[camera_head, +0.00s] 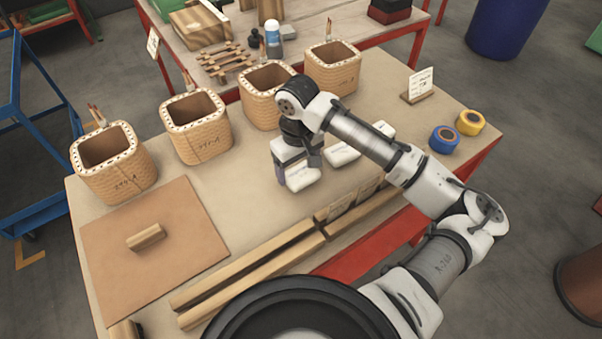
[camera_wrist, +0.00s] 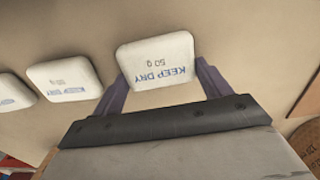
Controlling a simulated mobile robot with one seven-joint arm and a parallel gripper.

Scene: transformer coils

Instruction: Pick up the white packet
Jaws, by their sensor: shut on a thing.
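A white packet (camera_head: 302,180) with blue "KEEP DRY" lettering is between the fingers of my gripper (camera_head: 296,168), at the middle of the brown table. In the wrist view the packet (camera_wrist: 155,62) fills the space between both dark fingers of my gripper (camera_wrist: 160,76), which is shut on it. Its lower edge is near the gripper body. I cannot tell whether it touches the table. A second white packet (camera_head: 342,154) lies beside it, and also shows in the wrist view (camera_wrist: 62,80). A third packet (camera_head: 382,130) lies further right, partly hidden by my arm.
Several woven square coils (camera_head: 113,165) stand along the table's back edge. A brown board (camera_head: 180,235) with a wooden handle lies at the left. Wooden bars (camera_head: 255,262) lie along the front. Yellow and blue tape rolls (camera_head: 444,139) and a sign (camera_head: 419,82) stand right.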

